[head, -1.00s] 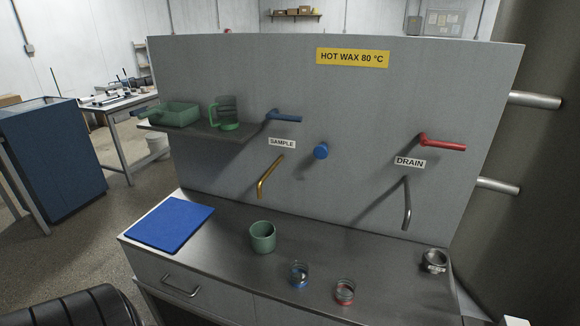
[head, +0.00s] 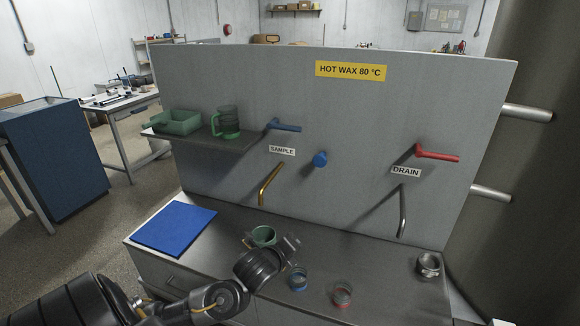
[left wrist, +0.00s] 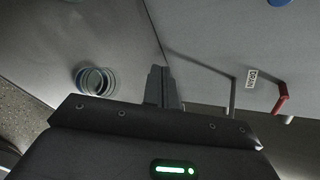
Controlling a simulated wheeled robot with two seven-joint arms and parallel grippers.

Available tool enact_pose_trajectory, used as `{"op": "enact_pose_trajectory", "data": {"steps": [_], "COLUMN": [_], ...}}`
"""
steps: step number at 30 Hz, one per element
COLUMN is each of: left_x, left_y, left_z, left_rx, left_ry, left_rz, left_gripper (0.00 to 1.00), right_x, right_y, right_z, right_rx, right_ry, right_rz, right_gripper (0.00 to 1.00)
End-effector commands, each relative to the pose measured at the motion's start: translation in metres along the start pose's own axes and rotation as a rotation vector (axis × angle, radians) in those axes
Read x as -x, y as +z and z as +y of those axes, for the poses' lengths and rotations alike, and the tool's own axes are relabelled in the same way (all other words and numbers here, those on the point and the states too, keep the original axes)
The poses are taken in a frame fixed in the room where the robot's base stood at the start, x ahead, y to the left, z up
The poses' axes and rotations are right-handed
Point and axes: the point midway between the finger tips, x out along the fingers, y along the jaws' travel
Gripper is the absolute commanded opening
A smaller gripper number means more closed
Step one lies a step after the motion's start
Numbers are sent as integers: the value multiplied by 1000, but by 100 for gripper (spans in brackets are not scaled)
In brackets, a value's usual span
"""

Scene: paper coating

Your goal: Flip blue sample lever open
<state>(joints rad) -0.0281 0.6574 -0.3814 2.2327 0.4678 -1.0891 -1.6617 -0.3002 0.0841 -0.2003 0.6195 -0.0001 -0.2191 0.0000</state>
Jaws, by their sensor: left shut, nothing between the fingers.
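The blue sample lever (head: 286,127) sticks out from the grey panel above the SAMPLE label (head: 282,150) and points right, roughly level. A brass spout (head: 269,185) hangs below it. My left gripper (head: 293,243) is low over the counter, in front of the green cup (head: 263,236) and partly hiding it. It is well below the lever and apart from it. In the left wrist view its fingers (left wrist: 160,84) are together and empty. The sample lever cannot be made out in that view. My right gripper is not in view.
A red drain lever (head: 438,155) and steel spout (head: 402,212) are at right. A blue knob (head: 320,159) sits between. A shelf (head: 205,140) holds a green tray and mug. Blue-ringed (head: 298,280) and red-ringed (head: 342,294) jars, a metal fitting (head: 428,265) and a blue mat (head: 174,228) occupy the counter.

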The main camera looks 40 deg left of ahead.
Motion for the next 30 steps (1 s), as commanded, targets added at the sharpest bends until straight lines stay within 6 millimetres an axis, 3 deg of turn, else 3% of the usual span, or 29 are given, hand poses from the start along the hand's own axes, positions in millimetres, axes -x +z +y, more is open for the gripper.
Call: {"op": "enact_pose_trajectory", "data": {"steps": [1, 6, 9, 12, 16, 30], "left_x": [-8, -13, -8, -4, -1, -9], "left_y": [32, 118, 154, 175, 185, 190], "left_z": [-23, -81, -102, -115, -121, -127], "left_rx": [-162, -647, -830, -941, -996, -998], "left_ry": [-58, -153, -158, -151, -145, -143], "left_rz": [-70, -319, -435, -509, -547, -549], "left_gripper": [0, 0, 0, 0, 0, 0], "right_x": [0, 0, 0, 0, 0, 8], "right_y": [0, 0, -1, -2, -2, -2], "right_z": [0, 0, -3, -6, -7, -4], "right_rx": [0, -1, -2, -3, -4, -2], "right_ry": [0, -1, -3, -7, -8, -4], "right_rz": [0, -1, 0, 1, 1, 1], "right_gripper": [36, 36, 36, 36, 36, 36]}}
